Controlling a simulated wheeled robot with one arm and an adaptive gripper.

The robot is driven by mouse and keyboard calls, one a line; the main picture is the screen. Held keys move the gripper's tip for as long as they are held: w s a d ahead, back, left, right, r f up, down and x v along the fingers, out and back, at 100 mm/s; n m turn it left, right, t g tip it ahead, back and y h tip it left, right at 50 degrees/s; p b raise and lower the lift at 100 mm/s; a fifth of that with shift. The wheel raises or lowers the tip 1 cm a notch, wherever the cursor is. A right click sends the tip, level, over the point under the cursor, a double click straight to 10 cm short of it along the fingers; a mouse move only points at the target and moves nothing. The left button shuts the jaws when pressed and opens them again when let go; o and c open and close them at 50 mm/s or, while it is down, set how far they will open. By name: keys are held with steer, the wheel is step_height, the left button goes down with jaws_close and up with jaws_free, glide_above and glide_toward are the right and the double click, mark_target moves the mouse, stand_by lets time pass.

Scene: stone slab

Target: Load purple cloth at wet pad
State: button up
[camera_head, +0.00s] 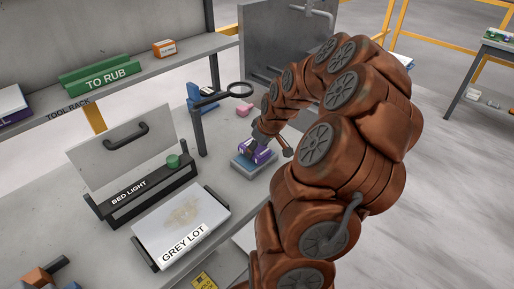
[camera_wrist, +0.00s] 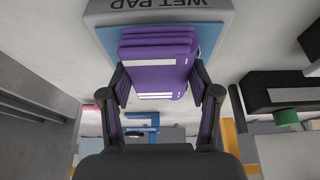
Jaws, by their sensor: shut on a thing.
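The purple cloth (camera_wrist: 158,62) is a folded stack with pale stripes. My gripper (camera_wrist: 160,88) is shut on it, one finger at each side, in the wrist view. The wet pad (camera_wrist: 216,34) is a grey tray with a blue surface and the label "WET PAD". The cloth is over its blue surface; whether it touches the pad is unclear. In the head view the purple cloth (camera_head: 257,152) is at my gripper (camera_head: 264,144), over the wet pad (camera_head: 251,170) near the bench's edge. My wrist partly hides the cloth there.
A pink block (camera_head: 244,110) and blue holder (camera_head: 203,98) lie further back. The bed light (camera_head: 140,190) and the grey lot slab (camera_head: 180,225) stand to the left. A shelf (camera_head: 130,82) holds a green "TO RUB" tray.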

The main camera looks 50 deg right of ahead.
steer(key=shift+f+b, duration=0.4)
steer(key=shift+f, duration=0.1)
stand_by(0.7)
steer(key=shift+a+f+b, duration=0.1)
steer(key=shift+f+b, duration=0.05)
steer(key=shift+b, duration=0.4)
stand_by(2.2)
steer(key=shift+r, duration=3.6)
